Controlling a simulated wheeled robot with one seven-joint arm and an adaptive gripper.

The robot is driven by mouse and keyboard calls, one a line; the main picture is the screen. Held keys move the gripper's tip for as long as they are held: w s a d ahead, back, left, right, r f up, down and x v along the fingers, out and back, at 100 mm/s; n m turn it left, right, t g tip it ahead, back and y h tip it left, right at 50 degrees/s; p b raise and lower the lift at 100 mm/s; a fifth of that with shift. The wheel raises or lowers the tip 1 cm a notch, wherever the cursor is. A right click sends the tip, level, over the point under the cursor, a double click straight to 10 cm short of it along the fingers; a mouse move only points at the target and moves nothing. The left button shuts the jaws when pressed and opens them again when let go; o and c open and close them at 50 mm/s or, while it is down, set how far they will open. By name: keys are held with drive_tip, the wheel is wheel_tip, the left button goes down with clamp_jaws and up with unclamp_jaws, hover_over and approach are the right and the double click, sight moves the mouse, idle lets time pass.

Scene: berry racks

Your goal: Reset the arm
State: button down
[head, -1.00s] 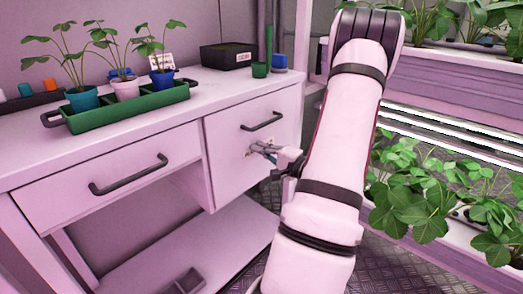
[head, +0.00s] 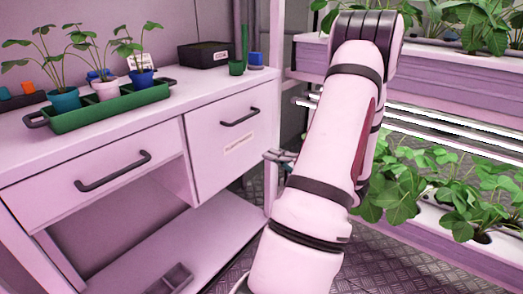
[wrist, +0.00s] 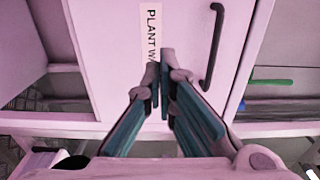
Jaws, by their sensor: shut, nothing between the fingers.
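My gripper (wrist: 165,75) is shut and empty in the wrist view, its two fingertips together in front of a pale cabinet front. In the head view my gripper (head: 280,157) shows just right of the cabinet door (head: 215,165), partly hidden behind my arm. My arm (head: 322,140) is bent and stands upright in the middle of the head view. The door is closed and bears a dark handle (head: 240,117) and a printed label (head: 238,143). In the wrist view the label (wrist: 152,30) reads "PLANT W", the rest hidden by the fingers.
A green tray (head: 110,118) with potted seedlings stands on the bench. A black box (head: 203,55) and a green cup (head: 236,67) stand at its far end. A drawer (head: 95,175) is closed. Plant racks (head: 460,75) stand close on the right. Floor shows between bench and racks.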

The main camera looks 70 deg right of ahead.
drive_tip(key=shift+s+a, duration=0.2)
drive_tip(key=shift+s, duration=0.35)
